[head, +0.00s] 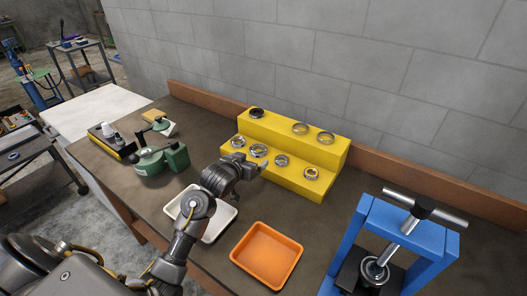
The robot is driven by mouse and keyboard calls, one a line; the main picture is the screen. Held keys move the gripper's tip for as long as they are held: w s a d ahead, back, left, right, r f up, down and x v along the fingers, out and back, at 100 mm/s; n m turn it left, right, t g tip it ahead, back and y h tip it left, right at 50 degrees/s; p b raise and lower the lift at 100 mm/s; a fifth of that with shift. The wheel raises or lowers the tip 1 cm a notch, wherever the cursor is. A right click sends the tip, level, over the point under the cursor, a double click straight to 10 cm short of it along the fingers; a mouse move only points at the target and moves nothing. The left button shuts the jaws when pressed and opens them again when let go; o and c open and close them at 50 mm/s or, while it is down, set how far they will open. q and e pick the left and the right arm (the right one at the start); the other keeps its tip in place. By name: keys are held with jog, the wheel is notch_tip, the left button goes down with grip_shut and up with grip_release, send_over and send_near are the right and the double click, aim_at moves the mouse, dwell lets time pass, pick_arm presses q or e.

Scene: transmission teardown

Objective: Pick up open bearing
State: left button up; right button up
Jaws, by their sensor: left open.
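A yellow stepped stand (330,156) on the workbench holds several bearings and rings. On its upper step are a dark bearing (256,113), a thin ring (300,128) and another thin ring (325,138). On its lower step are a bearing (238,141), a second bearing (258,150), a third bearing (281,160) and a bearing with a brassy tint (311,173). I cannot tell which is the open bearing. My left gripper (262,167) is open at the front left of the stand, close to the lower-step bearings, apparently holding nothing. My right gripper is out of view.
An orange tray (267,282) and a white tray (228,222) lie in front of the stand. A blue press (432,238) with a round part stands at the right. A green device (150,164) is at the left. A wall (330,60) closes off the back.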

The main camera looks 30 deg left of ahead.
aim_at(260, 148)
pick_arm(q)
jog(key=shift+w+a+f+y, duration=0.2)
jog(key=shift+w+a, duration=0.15)
jog(key=shift+a, duration=0.15)
jog(key=shift+w+a+f+y, duration=0.1)
jog(key=shift+w+a+f, duration=0.05)
jog(key=shift+w+a, duration=0.3)
jog(key=shift+x, duration=1.2)
jog(key=shift+s+d+p, duration=0.1)
jog(key=shift+p, duration=0.2)
jog(key=p+x, duration=0.1)
jog(key=x, duration=0.4)
jog(key=shift+d+r+p, duration=0.1)
jog(key=shift+p, duration=0.2)
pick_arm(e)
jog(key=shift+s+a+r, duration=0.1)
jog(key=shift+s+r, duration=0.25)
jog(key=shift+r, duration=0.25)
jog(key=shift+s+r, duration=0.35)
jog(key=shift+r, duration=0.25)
pick_arm(q)
jog(key=shift+c, duration=1.3)
jog(key=c, duration=1)
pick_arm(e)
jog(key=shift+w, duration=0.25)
